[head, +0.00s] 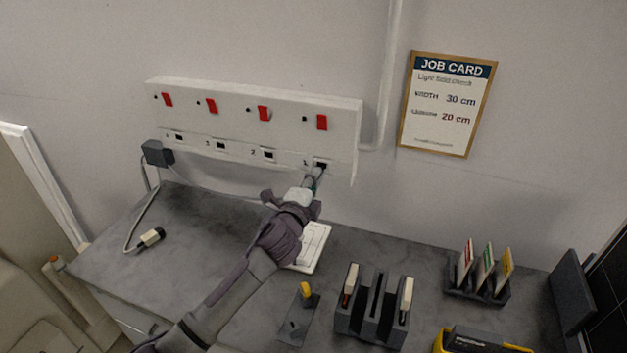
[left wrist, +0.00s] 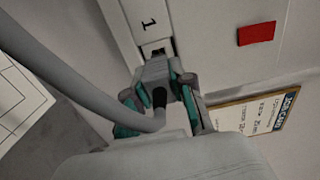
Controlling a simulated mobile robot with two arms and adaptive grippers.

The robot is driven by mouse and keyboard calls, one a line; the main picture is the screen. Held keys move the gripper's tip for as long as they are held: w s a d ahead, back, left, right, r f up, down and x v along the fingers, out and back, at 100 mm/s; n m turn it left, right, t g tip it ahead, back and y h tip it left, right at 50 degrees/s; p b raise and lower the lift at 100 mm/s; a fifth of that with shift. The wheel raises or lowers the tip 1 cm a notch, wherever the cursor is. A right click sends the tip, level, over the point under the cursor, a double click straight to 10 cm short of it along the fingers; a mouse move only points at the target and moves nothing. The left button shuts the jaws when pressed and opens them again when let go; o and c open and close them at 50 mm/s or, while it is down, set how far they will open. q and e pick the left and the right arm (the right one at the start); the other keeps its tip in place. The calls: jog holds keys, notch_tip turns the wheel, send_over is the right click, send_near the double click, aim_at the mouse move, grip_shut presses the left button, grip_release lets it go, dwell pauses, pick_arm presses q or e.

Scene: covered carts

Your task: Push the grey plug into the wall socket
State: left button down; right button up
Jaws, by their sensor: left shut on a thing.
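The white wall socket strip (head: 250,122) has a row of numbered sockets below red switches. My left gripper (head: 314,182) is at the rightmost socket (head: 321,162), number 1. In the left wrist view, my left gripper (left wrist: 160,90) is shut on the grey plug (left wrist: 155,72), teal pads on both sides. The plug's front points at the socket opening (left wrist: 156,48), lined up and very close. I cannot tell whether its pins are in. A grey cable (left wrist: 95,100) leaves the plug's back and curves left. The gripper mostly hides the plug in the head view. My right gripper is not in view.
A dark block (head: 157,153) sits at the strip's left end, with a cable by it. A small connector (head: 151,237) lies on the grey worktop (head: 200,215). A white plate (head: 314,247) lies under my arm; dark racks (head: 375,312) stand at right. A job card (head: 447,105) hangs right.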

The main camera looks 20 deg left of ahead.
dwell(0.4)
pick_arm(q)
jog(key=shift+w+b, duration=0.35)
jog(key=shift+w, duration=1.3)
jog(key=c, duration=0.9)
grip_release()
jog(key=shift+s, duration=0.1)
jog(key=s, duration=1.1)
jog(key=shift+s+a, duration=0.15)
jog(key=shift+s, duration=0.25)
